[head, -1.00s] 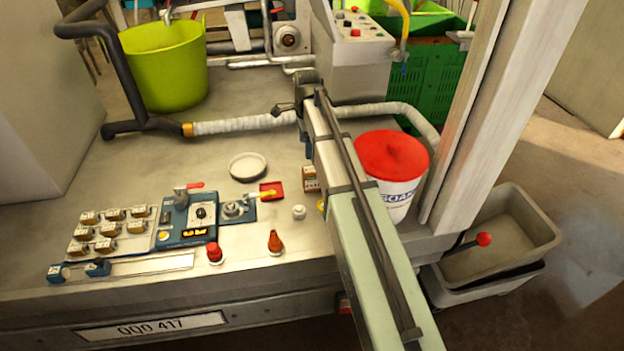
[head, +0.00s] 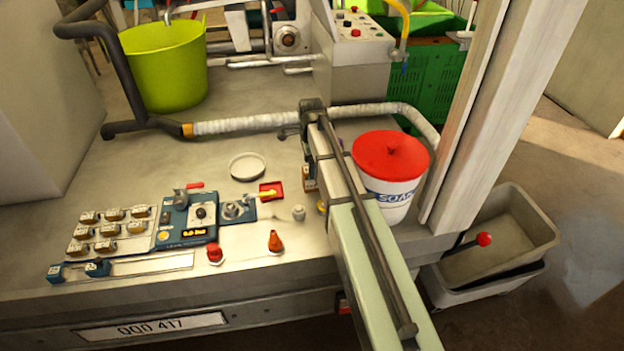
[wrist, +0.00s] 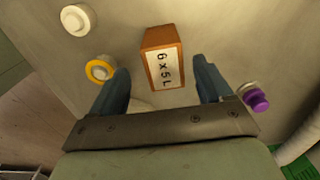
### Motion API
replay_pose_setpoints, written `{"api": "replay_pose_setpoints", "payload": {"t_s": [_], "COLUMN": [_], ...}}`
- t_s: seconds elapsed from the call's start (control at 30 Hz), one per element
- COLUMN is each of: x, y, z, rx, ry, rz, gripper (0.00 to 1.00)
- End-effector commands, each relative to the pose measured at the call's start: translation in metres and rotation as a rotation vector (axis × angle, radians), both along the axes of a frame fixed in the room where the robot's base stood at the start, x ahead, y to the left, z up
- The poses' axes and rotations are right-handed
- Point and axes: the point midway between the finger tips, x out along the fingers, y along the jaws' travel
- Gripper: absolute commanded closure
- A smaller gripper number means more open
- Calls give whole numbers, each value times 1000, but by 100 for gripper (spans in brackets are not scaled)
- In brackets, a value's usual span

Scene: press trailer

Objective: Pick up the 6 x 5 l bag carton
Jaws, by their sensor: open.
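The carton (wrist: 164,70) is a small orange-brown box with a pale label reading 6 x 5 L in the wrist view. In the head view the carton (head: 309,179) stands on the grey deck, partly hidden behind my arm. My gripper (wrist: 160,68) is open, with one blue-grey finger on each side of the carton's near end in the picture. A gap shows between the carton and each finger. Nothing is held.
A yellow-ringed piece (wrist: 100,70) is close to the left finger and a purple-capped piece (wrist: 257,99) close to the right. A white bucket with red lid (head: 391,170) stands right of my arm. A white round dish (head: 247,167) lies left.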

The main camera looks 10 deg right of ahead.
Motion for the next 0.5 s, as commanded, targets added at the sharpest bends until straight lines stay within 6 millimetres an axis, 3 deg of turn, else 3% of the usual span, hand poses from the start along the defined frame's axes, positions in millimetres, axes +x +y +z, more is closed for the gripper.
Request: {"api": "replay_pose_setpoints", "payload": {"t_s": [0.5], "x": [5], "y": [-4], "z": [-50], "rx": [0], "ry": [1], "rz": [0], "gripper": [21]}}
